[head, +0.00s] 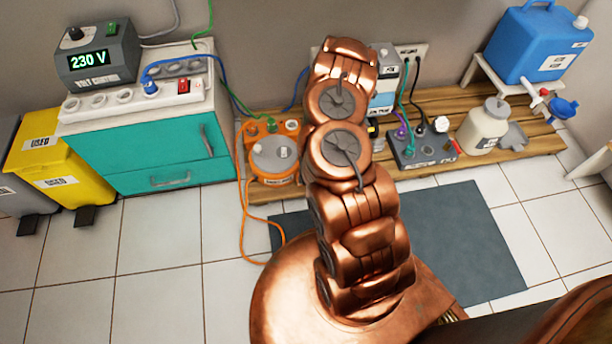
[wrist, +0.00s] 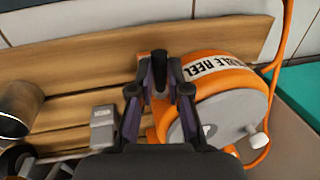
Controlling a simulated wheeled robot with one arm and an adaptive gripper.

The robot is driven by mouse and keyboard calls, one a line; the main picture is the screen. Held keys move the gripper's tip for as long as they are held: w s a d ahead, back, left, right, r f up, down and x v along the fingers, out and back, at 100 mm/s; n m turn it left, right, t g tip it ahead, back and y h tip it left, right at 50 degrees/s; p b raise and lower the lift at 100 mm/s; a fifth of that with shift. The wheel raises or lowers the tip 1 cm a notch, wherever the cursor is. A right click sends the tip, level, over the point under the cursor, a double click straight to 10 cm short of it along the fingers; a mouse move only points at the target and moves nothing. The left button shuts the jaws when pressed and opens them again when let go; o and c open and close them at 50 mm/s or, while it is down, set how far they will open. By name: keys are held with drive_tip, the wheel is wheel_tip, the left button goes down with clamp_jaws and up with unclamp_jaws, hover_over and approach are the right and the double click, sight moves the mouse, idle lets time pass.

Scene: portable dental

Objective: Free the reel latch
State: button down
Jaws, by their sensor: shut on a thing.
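The orange cable reel (head: 275,160) stands on the wooden slatted bench, left of my arm in the head view. Its grey disc and white crank knob face up. In the wrist view the reel (wrist: 228,62) is at the right, with its label band showing. My gripper (wrist: 160,92) is at the reel's left edge, its two fingers closed around a narrow dark upright piece (wrist: 159,62), which looks like the reel latch. Part of that piece is hidden between the fingers. In the head view my own arm hides the gripper and the latch.
The orange cable (head: 244,215) loops down to the floor. A grey socket box (head: 422,158) with plugged cords and a cream jar (head: 484,125) stand on the bench (head: 540,138). The teal cabinet (head: 150,150) is at the left. A grey mat (head: 460,240) lies on the floor.

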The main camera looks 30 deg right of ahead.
drive_tip(key=c, duration=1.1)
unclamp_jaws()
drive_tip(key=shift+c, duration=0.2)
drive_tip(key=shift+w+r, duration=0.1)
drive_tip(key=shift+r, duration=0.5)
wheel_tip(320, 180, up, 11)
drive_tip(key=s+d, duration=0.1)
drive_tip(key=d, duration=0.1)
drive_tip(key=shift+f, duration=0.2)
